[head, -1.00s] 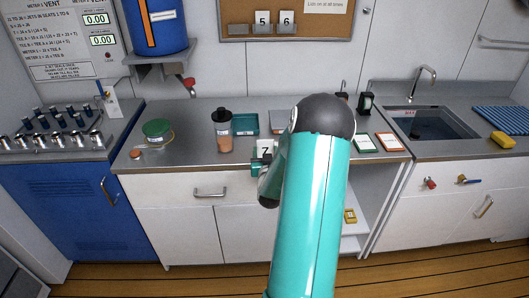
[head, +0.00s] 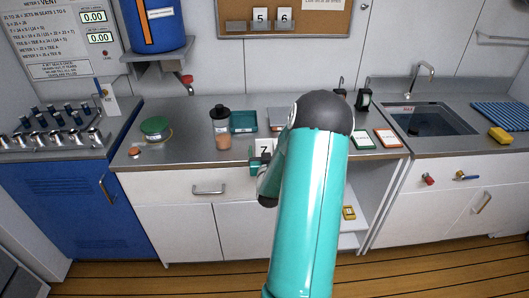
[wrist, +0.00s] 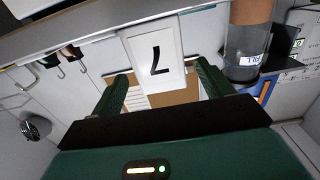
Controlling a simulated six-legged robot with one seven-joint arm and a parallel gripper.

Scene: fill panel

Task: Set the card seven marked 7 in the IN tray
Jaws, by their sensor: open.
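The white card marked 7 (head: 263,147) stands upright at the counter's front edge in the head view. My gripper (head: 261,166) is at its lower part, partly hidden by my own arm. In the wrist view the card (wrist: 156,58) appears upside down between my two spread green fingers (wrist: 163,88), with gaps visible at both sides. The jaws are open. A teal tray (head: 243,129) lies on the counter behind the card, and a grey flat thing (head: 280,112) lies beside it, partly hidden by my arm. I cannot read an IN label on either.
A dark-lidded bottle (head: 221,128) stands left of the teal tray. A green-lidded jar (head: 155,128) is farther left. Green-edged (head: 363,143) and orange-edged (head: 387,138) panels lie to the right, before the sink (head: 430,120). Cards 5 (head: 261,14) and 6 (head: 284,14) are on the wall board.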

